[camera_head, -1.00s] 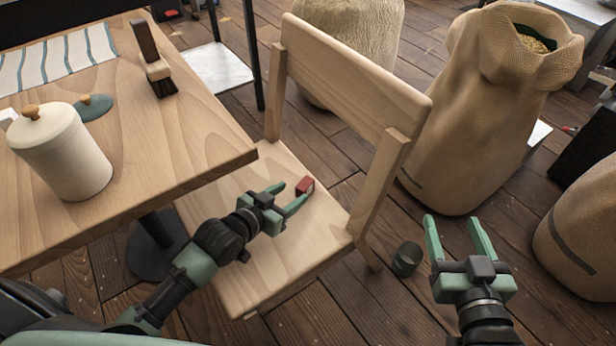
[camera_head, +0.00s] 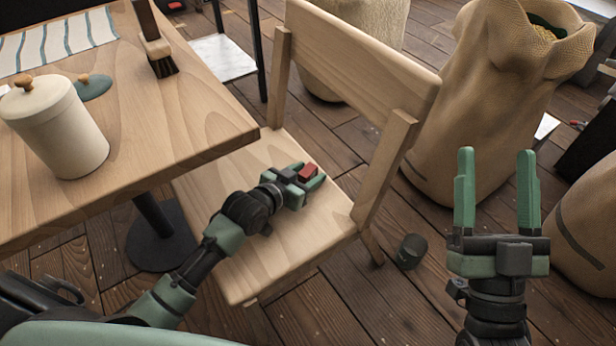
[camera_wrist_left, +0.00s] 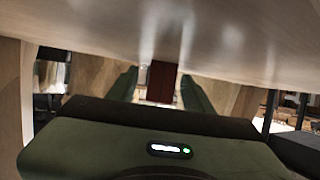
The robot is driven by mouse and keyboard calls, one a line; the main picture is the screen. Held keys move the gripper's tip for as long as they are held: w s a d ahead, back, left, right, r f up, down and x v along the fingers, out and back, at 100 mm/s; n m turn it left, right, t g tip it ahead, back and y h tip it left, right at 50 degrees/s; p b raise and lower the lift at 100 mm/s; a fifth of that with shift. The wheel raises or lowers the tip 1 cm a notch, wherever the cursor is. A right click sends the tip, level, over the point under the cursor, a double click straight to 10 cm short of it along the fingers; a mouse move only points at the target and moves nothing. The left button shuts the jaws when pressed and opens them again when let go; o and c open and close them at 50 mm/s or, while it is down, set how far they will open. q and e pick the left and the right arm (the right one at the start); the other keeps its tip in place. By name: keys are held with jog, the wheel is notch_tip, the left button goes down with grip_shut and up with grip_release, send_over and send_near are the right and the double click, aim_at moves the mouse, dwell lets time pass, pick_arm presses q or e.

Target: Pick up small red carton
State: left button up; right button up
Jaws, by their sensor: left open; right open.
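The small red carton (camera_head: 307,172) lies on the seat of the wooden chair (camera_head: 290,250). My left gripper (camera_head: 312,176) is open low over the seat, with its green fingers on either side of the carton. In the left wrist view the carton (camera_wrist_left: 161,82) shows dark red between the two fingertips (camera_wrist_left: 160,88), with a gap visible on each side. The gripper body hides part of the carton. My right gripper (camera_head: 497,190) is open and empty, pointing up in the picture, right of the chair.
The wooden table (camera_head: 190,110) overhangs the seat at left, bearing a cream canister (camera_head: 60,130), a teal lid (camera_head: 93,87) and a brush (camera_head: 158,55). The chair back (camera_head: 355,65) rises behind the carton. A dark cup (camera_head: 410,252) and burlap sacks (camera_head: 490,100) stand on the floor.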

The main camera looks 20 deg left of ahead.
pick_arm(q)
jog(key=shift+w+d, duration=0.1)
jog(key=shift+w, duration=0.1)
grip_shut()
pick_arm(e)
jog(key=shift+s+r+t, duration=0.3)
jog(key=shift+r, duration=0.1)
